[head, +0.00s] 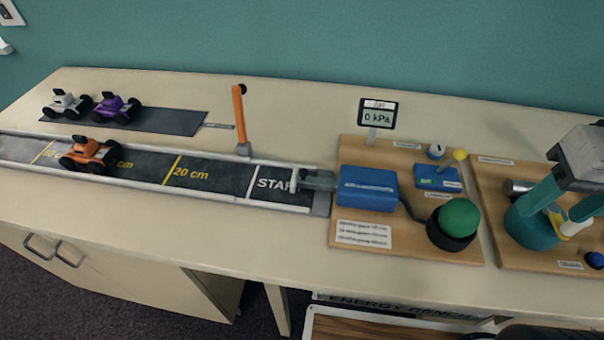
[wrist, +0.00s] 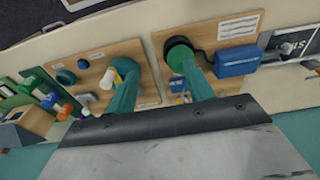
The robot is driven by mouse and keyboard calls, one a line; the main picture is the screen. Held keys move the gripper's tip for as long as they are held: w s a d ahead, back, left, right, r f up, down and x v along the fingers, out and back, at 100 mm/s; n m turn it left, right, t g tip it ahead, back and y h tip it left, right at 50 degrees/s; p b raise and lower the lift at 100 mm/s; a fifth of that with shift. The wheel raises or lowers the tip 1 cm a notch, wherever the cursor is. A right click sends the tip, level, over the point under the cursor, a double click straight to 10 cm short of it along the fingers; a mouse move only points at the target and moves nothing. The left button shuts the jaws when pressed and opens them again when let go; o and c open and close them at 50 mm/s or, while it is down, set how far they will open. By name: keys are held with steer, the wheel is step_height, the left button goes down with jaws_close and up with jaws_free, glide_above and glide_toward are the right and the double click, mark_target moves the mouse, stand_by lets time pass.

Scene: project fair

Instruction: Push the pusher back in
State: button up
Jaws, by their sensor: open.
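The grey pusher (head: 318,180) sticks out of the left side of the blue launcher box (head: 368,188) and reaches over the START end of the track. My gripper (head: 552,215) is at the far right of the head view, over the right-hand board, well away from the pusher. Its two teal fingers are spread apart, with nothing held between them. They also show in the wrist view (wrist: 155,62), pointing down at the boards.
An orange car (head: 88,154) stands on the track; a white car (head: 62,103) and a purple car (head: 115,108) stand on a dark strip behind. An orange post (head: 239,118) rises beside the track. A green button (head: 458,219) and a gauge reading 0 kPa (head: 378,114) are near the box.

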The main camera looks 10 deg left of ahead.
steer(key=shift+c, duration=1.4)
steer(key=m+g+y, duration=0.3)
steer(key=m+g, duration=0.1)
steer(key=m, duration=0.3)
glide_toward(303, 171)
steer(key=s+d, duration=0.2)
steer(key=d, duration=0.1)
steer(key=s+d+f, duration=0.1)
steer(key=s+d, duration=0.1)
steer(key=shift+s, duration=0.1)
steer(key=w+a+m+y, duration=0.1)
steer(key=w+a+m, duration=0.2)
steer(key=a+m, duration=0.15)
steer(key=f, duration=0.2)
steer(key=a+f+m, duration=0.1)
steer(key=f, duration=0.1)
steer(key=a+f+m+t, duration=0.1)
steer(key=f, duration=0.1)
steer(key=shift+s+a+f, duration=0.15)
steer(key=shift+s+f, duration=0.05)
steer(key=shift+s, duration=0.1)
